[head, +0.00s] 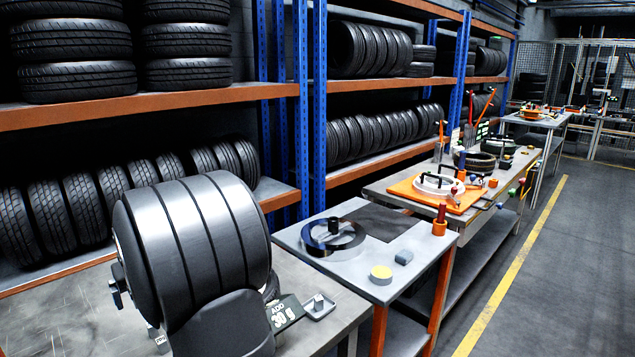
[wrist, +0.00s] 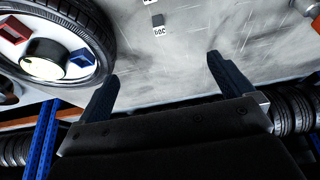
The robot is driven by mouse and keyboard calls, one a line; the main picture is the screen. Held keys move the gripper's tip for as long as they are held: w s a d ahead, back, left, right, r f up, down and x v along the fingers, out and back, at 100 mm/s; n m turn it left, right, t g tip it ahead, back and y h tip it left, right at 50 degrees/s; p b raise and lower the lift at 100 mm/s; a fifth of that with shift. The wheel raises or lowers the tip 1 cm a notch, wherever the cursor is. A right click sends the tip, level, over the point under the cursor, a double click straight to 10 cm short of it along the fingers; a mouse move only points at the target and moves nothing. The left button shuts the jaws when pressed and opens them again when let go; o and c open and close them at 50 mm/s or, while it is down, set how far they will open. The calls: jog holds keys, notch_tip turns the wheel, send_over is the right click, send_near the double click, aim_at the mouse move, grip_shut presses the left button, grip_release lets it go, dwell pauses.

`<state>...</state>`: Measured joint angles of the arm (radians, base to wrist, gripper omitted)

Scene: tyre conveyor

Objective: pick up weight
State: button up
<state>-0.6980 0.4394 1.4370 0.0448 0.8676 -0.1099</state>
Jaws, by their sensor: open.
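In the wrist view a small grey weight (wrist: 158,20) with a white label lies on the scratched grey bench top. The label looks upside down and is too small to read surely. A second white label (wrist: 149,2) is cut off at the top edge. My gripper (wrist: 162,67) is open and empty, its two dark fingers wide apart below the weight in the picture. The weight shows between the finger directions, apart from both. In the head view a sign (head: 285,314) reads 30 g, and a small tray (head: 320,308) holds a little grey block.
The wrist view shows a wheel (wrist: 88,60) with a hub and red and blue parts at left. Tyre racks (head: 150,105) line the back; a second bench (head: 300,238) stands to the right.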

jog(key=c, duration=1)
jog(key=x, duration=1.1)
jog(key=shift+w+d+f, duration=0.1)
jog(key=shift+w+f, duration=0.15)
jog(key=shift+f, duration=0.1)
jog(key=shift+s+x, duration=0.1)
jog(key=shift+x, duration=1.3)
jog(key=shift+s+x, duration=0.15)
jog(key=shift+x, duration=1.2)
